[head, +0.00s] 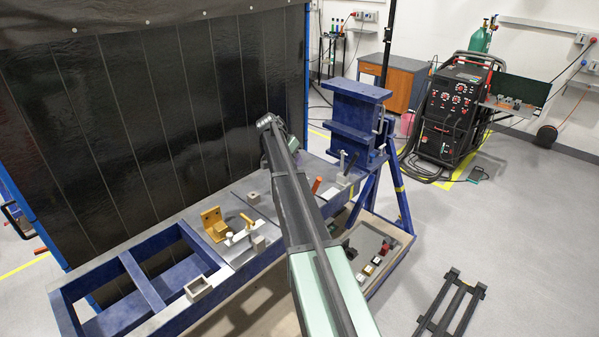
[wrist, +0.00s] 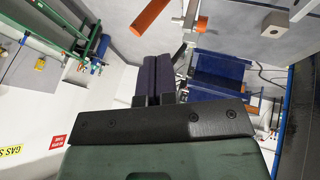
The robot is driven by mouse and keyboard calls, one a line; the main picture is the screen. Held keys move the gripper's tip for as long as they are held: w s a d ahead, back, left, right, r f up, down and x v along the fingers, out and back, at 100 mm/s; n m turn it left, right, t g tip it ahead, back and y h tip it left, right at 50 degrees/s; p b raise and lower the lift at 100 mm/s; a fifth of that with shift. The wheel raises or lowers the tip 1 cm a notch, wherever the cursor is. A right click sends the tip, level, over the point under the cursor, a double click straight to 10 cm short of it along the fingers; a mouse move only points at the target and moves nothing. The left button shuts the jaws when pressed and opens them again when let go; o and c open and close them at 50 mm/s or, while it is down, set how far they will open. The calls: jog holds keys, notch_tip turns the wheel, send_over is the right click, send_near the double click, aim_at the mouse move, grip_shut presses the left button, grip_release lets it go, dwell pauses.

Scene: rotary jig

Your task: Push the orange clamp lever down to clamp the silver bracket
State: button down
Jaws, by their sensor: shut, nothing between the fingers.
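The orange clamp lever (head: 316,185) shows just right of my arm in the head view, tilted up from the bench. In the wrist view an orange handle (wrist: 151,16) slants at the top, above my fingertips and apart from them. A second, shorter orange piece (wrist: 202,25) is right of it, by a pale post. My gripper (wrist: 164,60) is shut and empty, its two dark fingers side by side. The head view hides the fingers behind my arm. I cannot clearly pick out the silver bracket; my arm covers part of the bench there.
A gold bracket (head: 213,224) and a yellow-handled clamp (head: 246,219) stand left of my arm. A blue box-like frame (head: 355,115) rises at the bench's far end. A tray (head: 398,240) with small blocks lies below right. A dark curtain (head: 150,110) stands behind.

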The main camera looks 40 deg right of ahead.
jog(key=b, duration=0.8)
send_near(314, 189)
jog(key=d+f, duration=0.4)
jog(key=shift+s, duration=0.1)
jog(key=shift+s, duration=0.1)
